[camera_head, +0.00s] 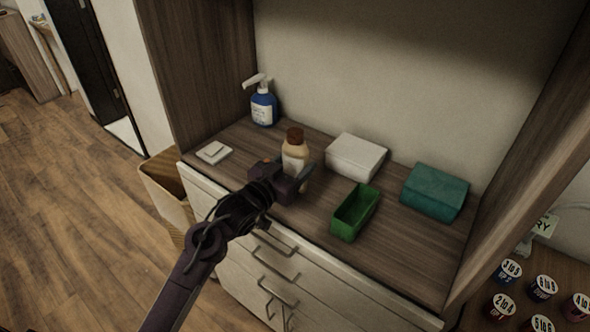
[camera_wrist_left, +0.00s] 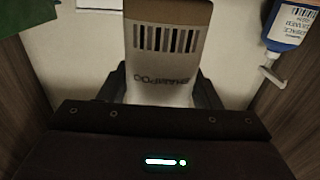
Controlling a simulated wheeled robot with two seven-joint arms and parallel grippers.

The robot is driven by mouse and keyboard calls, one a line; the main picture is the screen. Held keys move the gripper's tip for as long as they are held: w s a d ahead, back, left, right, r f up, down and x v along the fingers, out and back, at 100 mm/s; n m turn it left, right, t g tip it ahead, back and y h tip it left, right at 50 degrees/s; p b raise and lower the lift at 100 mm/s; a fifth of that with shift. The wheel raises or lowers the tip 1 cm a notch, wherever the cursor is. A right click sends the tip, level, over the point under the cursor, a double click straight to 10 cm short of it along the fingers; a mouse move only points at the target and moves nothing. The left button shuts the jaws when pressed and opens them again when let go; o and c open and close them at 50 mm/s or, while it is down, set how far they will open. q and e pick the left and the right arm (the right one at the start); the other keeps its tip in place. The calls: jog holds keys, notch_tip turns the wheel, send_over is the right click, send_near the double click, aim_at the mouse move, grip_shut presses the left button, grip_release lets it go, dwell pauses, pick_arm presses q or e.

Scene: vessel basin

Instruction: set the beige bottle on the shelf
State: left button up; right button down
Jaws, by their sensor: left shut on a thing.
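The beige bottle (camera_head: 295,151) with a brown cap is upright at the wooden shelf surface (camera_head: 393,243), near its middle left. My left gripper (camera_head: 299,175) is shut on the bottle's lower part, reaching in from the front left. In the left wrist view the bottle (camera_wrist_left: 167,65) shows close up between the dark fingers, with a barcode and printing on its label. The gripper hides the bottle's base, so I cannot tell whether it touches the surface. My right gripper is not in view.
A blue pump bottle (camera_head: 263,108) stands in the back left corner, with a small white item (camera_head: 214,152) in front of it. A white box (camera_head: 356,156), an open green tray (camera_head: 354,212) and a teal box (camera_head: 434,192) stand to the right. Wooden side walls bound the surface.

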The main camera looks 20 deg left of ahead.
pick_arm(q)
notch_tip(320, 180, down, 2)
jog(key=shift+f, duration=0.15)
jog(key=o, duration=1.1)
jog(key=shift+s, duration=0.15)
jog(key=shift+b+v, duration=0.95)
jog(key=shift+v, duration=4.95)
